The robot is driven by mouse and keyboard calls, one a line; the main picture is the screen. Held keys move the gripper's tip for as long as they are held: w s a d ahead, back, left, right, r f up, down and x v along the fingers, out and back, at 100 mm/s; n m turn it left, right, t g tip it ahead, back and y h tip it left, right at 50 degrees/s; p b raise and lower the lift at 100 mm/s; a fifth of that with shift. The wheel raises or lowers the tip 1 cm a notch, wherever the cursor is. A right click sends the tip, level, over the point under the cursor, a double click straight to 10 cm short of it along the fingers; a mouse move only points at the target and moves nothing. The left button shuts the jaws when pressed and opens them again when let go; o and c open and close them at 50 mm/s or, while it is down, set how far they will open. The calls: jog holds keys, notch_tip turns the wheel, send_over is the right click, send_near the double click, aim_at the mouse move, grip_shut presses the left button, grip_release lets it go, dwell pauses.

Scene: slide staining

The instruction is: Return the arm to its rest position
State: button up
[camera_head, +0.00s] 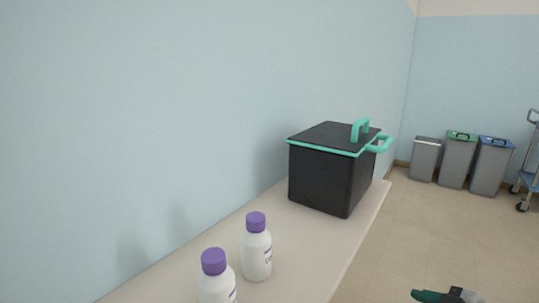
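Only a small dark green and grey piece of my arm's end, seemingly my gripper (448,296), shows at the bottom edge right of centre. It is over the floor, to the right of the counter and apart from it. The frame cuts off the rest, so its fingers and whether it holds anything cannot be told.
A pale counter (314,258) runs along the blue wall. On it stand two white bottles with purple caps (257,252) (217,283) and a black lidded box with teal handles (325,178). Bins (457,160) and a trolley (530,165) stand far right. Floor between is clear.

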jog(key=s+a+f+m+g+h, duration=0.1)
jog(key=s+a+f+m+g, duration=0.2)
jog(key=s+f, duration=0.5)
jog(key=s+a+f+m+g+h, duration=0.15)
jog(key=s+f+m, duration=0.25)
jog(key=s+f, duration=0.45)
jog(key=s+d+f+m+g+h, duration=0.1)
jog(key=s+d+f+m+g, duration=0.15)
jog(key=s, duration=0.45)
jog(key=s+d+f+m+g+h, duration=0.1)
jog(key=s+f+m+g+h, duration=0.15)
jog(key=s, duration=0.55)
notch_tip(320, 180, up, 12)
jog(key=w+p, duration=0.1)
jog(key=p, duration=1.2)
jog(key=shift+a+n+y, duration=0.25)
jog(key=shift+n+y, duration=0.15)
jog(key=shift+r, duration=0.1)
